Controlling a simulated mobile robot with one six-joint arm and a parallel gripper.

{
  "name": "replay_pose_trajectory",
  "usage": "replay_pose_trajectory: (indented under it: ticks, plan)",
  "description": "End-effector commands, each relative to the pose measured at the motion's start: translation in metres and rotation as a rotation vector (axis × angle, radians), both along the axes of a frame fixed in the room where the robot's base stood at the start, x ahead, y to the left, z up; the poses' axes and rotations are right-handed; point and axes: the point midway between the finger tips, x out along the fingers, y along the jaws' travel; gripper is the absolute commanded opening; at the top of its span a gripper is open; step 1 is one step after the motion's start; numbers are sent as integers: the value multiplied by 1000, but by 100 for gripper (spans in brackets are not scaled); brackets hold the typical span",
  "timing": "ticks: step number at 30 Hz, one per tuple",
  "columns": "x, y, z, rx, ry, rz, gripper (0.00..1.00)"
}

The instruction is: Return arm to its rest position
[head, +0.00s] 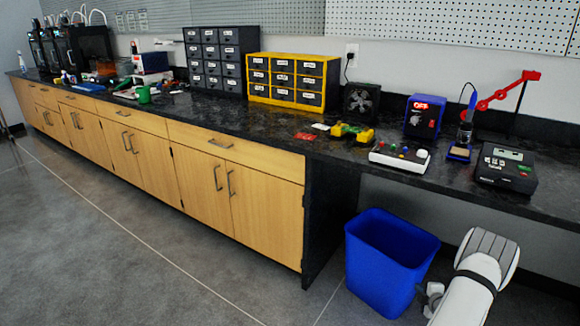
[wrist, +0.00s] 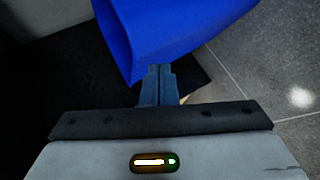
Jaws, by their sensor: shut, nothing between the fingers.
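My arm shows at the lower right of the head view, below the counter's front edge and to the right of the blue bin (head: 390,262). My gripper shows in the wrist view (wrist: 157,72), with its two fingers together and nothing between them. The blue bin also fills the top middle of the wrist view (wrist: 170,30), just beyond the fingertips. I cannot tell whether the fingers touch it. The fingers are not clearly visible in the head view.
A long black counter (head: 230,115) with wooden cabinets (head: 240,190) runs along the wall. On its right part stand a control box with knobs (head: 400,158), a soldering iron stand (head: 459,151) and a dark device (head: 505,168). The grey floor (head: 110,240) at left is clear.

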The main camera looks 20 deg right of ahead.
Motion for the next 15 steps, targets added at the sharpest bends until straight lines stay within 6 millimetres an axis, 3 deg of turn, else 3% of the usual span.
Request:
replay_pose_trajectory:
  ticks: [1,8,15]
  plan:
    - [19,5,44,11,23,-18,0]
    - [72,46,177,114,117,-166,0]
    - [97,122,310,244,178,-333,0]
